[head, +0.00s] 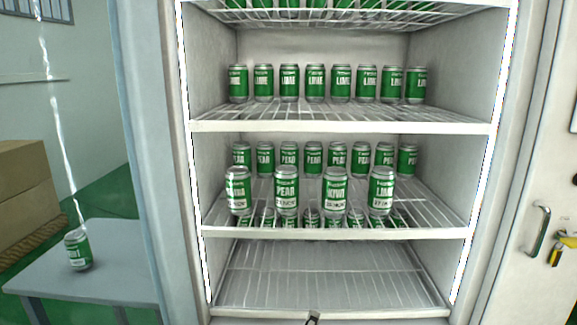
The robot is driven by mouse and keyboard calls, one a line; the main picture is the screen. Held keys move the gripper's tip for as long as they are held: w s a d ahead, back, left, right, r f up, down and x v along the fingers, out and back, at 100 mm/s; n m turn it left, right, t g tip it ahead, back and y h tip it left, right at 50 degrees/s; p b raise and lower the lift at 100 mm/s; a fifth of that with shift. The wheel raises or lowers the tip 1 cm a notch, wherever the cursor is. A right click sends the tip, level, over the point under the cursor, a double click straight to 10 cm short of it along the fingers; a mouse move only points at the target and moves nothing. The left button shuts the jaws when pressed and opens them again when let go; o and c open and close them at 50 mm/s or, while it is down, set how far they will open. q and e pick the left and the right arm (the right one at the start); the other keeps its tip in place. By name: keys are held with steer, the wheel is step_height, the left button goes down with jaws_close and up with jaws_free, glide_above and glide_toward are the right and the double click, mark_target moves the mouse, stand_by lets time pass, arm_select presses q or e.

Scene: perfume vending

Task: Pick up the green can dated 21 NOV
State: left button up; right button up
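Several larger-looking green-and-white cans stand upright in a front row on the middle shelf, each with a small printed date band. The first is a green can (238,190) at the left, then a PEAR can (286,190), a third green can (335,190) and a can that seems to read LIME (381,190). The dates are too small to read surely, so I cannot tell which says 21 NOV. Another green can (77,249) stands on the side table. Neither gripper can be made out; only a small dark tip shows at the bottom edge.
The open white cabinet has wire shelves. LIME cans (315,83) line the upper shelf and PEAR cans (313,159) stand behind the front row. The lowest shelf (325,285) is empty. A grey table (115,275) and cardboard boxes (22,185) are at left; a door handle (538,232) is at right.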

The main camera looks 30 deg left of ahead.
arm_select(q)
steer(key=w+a+r+m+t+y+p, duration=0.1)
steer(key=w+a+r+m+y+p, duration=0.15)
steer(key=r, duration=0.55)
steer(key=w+a+r+m+t+y+p, duration=0.15)
steer(key=r+m+p, duration=0.25)
steer(key=r, duration=0.4)
steer(key=m+y+p, duration=0.3)
steer(key=m+p, duration=0.1)
glide_toward(287, 191)
steer(key=x, duration=0.7)
steer(key=shift+w+a+r, duration=0.1)
steer(key=shift+w+a, duration=0.1)
steer(key=shift+a, duration=0.05)
steer(key=shift+x, duration=2.8)
steer(key=shift+w+d+r, duration=0.1)
arm_select(e)
steer(key=s+d+f+g, duration=0.1)
steer(key=s+d+g, duration=0.1)
steer(key=s, duration=0.9)
steer(key=s+d+f+g, duration=0.1)
steer(key=s+d, duration=0.1)
steer(key=s, duration=0.9)
steer(key=shift+s+d+f+g+h, duration=0.15)
steer(key=shift+d+f+g+h, duration=0.2)
steer(key=shift+d+g+h, duration=0.05)
arm_select(q)
steer(key=shift+r, duration=0.1)
steer(key=c, duration=1.5)
